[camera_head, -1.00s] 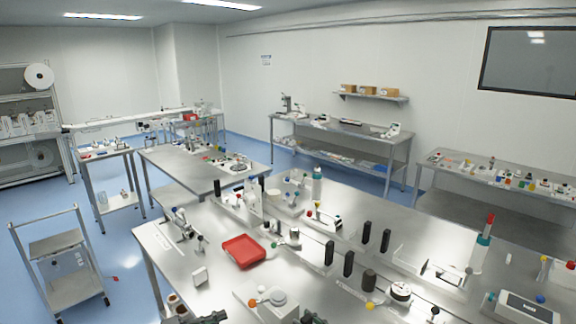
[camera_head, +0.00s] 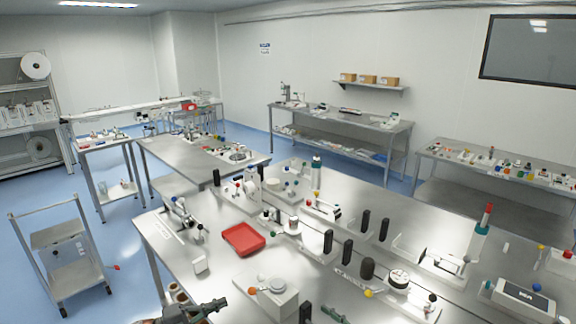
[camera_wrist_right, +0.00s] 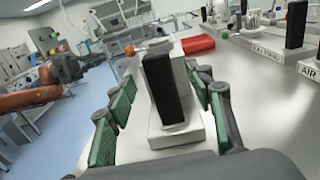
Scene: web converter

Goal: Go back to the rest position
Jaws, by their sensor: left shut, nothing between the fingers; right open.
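My left gripper (camera_head: 212,308) is at the bottom edge of the head view, shut and empty, above the near edge of the steel table (camera_head: 200,235). It also shows at the left of the right wrist view (camera_wrist_right: 70,68), with my orange arm behind it. My right gripper (camera_wrist_right: 162,88) is open, its green-padded fingers to either side of a black upright block (camera_wrist_right: 161,82) on a white base in the picture. I cannot tell how far the block is from them. In the head view only a green fingertip (camera_head: 335,314) of my right gripper shows at the bottom.
A red tray (camera_head: 243,240) lies on the table. Several black upright blocks (camera_head: 328,242) stand to the right. A steel cart (camera_head: 62,270) is on the blue floor at left.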

